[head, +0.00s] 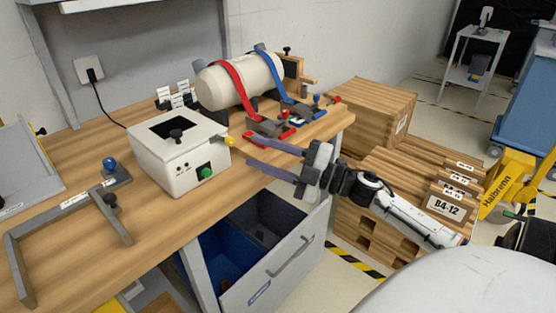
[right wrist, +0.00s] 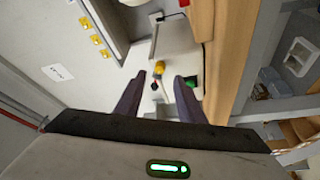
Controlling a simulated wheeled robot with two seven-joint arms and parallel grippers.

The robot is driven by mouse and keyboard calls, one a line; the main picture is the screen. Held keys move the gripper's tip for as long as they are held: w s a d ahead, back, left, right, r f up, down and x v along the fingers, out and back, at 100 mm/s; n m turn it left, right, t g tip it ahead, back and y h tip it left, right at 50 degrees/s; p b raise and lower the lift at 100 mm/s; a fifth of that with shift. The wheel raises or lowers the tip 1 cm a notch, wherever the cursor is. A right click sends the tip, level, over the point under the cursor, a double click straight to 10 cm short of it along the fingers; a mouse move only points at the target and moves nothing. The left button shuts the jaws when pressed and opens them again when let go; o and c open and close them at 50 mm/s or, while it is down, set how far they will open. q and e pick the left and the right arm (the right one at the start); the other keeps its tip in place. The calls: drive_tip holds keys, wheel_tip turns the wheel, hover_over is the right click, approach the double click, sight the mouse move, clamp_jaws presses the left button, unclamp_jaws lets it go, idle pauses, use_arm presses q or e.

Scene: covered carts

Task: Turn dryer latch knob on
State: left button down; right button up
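A white box-shaped device (head: 165,165), which looks like the dryer, stands on the wooden bench. I cannot tell from a label which is the latch knob. My right gripper (head: 248,150) is open and empty, just right of the yellow knob, its fingers pointing at the device. In the right wrist view the yellow knob (right wrist: 157,72) shows beyond and between the fingertips (right wrist: 161,78), apart from them. My left gripper is not in view.
A cream cylinder (head: 240,80) with red and blue straps lies behind the device. A grey frame (head: 70,205) with handles lies at the bench's left. An open drawer (head: 275,262) juts out below my right gripper. Wooden crates (head: 375,112) stand at the right.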

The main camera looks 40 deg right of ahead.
drive_tip(key=shift+v, duration=2.4)
drive_tip(key=s+a+f+m+g+h, duration=0.1)
drive_tip(key=s+a+f+m+h, duration=0.2)
drive_tip(key=f, duration=0.4)
drive_tip(key=s+a+f+m+g+h, duration=0.1)
drive_tip(key=a+f+m+h, duration=0.1)
drive_tip(key=f+m, duration=0.4)
drive_tip(key=s+a+f+m+g+h, duration=0.1)
drive_tip(key=s+a+f+m+h, duration=0.2)
drive_tip(key=f, duration=0.6)
drive_tip(key=s+a+f+m+g+y, duration=0.1)
drive_tip(key=s+a+f+m+g, duration=0.1)
drive_tip(key=s+a+f, duration=0.3)
drive_tip(key=s+a+f+m+g+y, duration=0.1)
drive_tip(key=s+a+f+g, duration=0.3)
drive_tip(key=a, duration=0.7)
wheel_tip(320, 180, down, 3)
drive_tip(key=shift+s+a+r+m, duration=0.2)
drive_tip(key=shift+s+a+m, duration=0.1)
drive_tip(key=shift+s+m, duration=0.6)
drive_tip(key=shift+d, duration=0.1)
